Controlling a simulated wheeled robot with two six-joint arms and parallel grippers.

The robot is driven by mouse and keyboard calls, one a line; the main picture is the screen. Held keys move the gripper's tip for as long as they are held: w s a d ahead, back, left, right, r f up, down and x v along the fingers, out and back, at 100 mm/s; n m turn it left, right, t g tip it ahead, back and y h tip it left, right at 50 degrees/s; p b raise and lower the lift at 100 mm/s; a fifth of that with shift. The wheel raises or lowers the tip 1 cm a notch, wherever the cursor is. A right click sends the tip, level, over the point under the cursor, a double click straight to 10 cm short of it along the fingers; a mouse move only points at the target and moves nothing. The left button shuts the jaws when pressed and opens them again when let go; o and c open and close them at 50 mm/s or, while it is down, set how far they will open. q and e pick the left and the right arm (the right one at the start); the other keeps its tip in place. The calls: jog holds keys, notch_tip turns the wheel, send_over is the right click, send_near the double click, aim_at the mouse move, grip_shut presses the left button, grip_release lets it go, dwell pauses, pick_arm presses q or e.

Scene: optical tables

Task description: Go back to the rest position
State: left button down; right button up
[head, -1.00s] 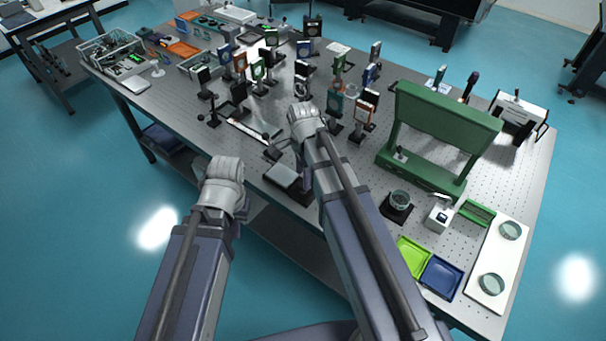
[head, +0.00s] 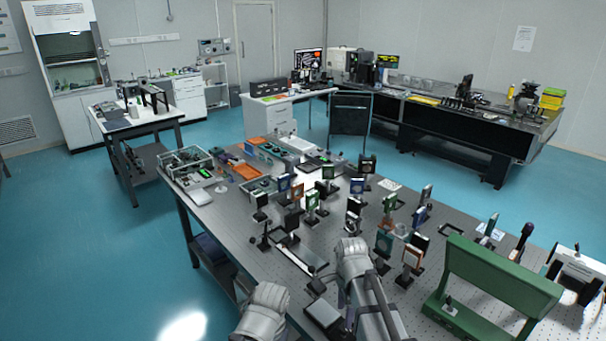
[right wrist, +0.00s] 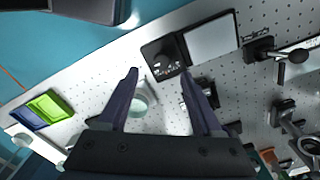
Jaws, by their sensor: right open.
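My right arm (head: 354,262) reaches up over the near edge of the optical table (head: 232,215) in the head view. Its gripper (right wrist: 158,73) shows in the right wrist view with two dark fingers spread apart and nothing between the tips. Beyond the fingertips is a dark device with a knob and a pale plate (right wrist: 212,40). A round glass dish (right wrist: 143,97) appears beside the left finger. My left arm (head: 264,308) shows as a grey rounded joint at the bottom of the head view. The left gripper is hidden.
Several mounted optics (head: 312,205) stand across the table's middle. A green frame (head: 495,280) stands at right. Lime (right wrist: 50,102) and blue (right wrist: 28,118) trays lie at left in the right wrist view. A wire basket (head: 187,162) is at the far left corner. Blue floor is open at left.

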jog(key=s+a+n, duration=0.4)
jog(key=s+n, duration=0.2)
jog(key=n, duration=0.4)
jog(key=s+a+n+h, duration=0.1)
jog(key=s+a+n, duration=0.4)
jog(key=n, duration=0.5)
jog(key=shift+s, duration=1)
jog(key=shift+w+d+f, duration=0.1)
jog(key=w+d+n, duration=0.2)
jog(key=w+n, duration=0.2)
jog(key=w+d+n, duration=0.3)
jog(key=w+n, duration=0.1)
jog(key=n, duration=0.1)
jog(key=w+d+n, duration=0.3)
jog(key=w+n, duration=0.1)
jog(key=shift+w+d+n+y, duration=0.25)
jog(key=shift+w+n+y, duration=0.05)
jog(key=shift+n+y, duration=0.1)
jog(key=shift+w+d+n, duration=0.35)
jog(key=shift+d+n, duration=0.1)
jog(key=shift+n, duration=0.15)
